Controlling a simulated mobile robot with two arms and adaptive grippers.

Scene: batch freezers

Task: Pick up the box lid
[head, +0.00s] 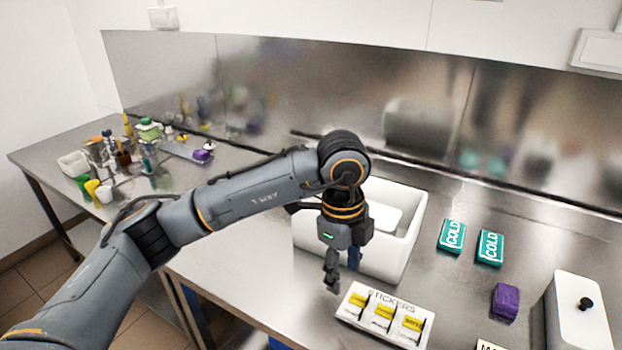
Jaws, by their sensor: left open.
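A white lid-like slab with a black knob (578,318) stands at the right edge of the steel table; its lower part is cut off by the frame. A white open-topped box (408,238) stands mid-table, partly hidden behind my left arm. Something white shows inside it. My left gripper (343,272) points down at the box's front left side, with its fingers apart and nothing seen between them. It is well to the left of the knobbed slab. I cannot tell whether it touches the box. My right gripper is out of view.
A sticker tray (384,316) lies in front of the box. Two teal COLD packs (451,236) and a purple block (505,301) lie to the right. Bottles and cups (120,160) crowd the far left table. A steel backsplash (300,90) runs behind.

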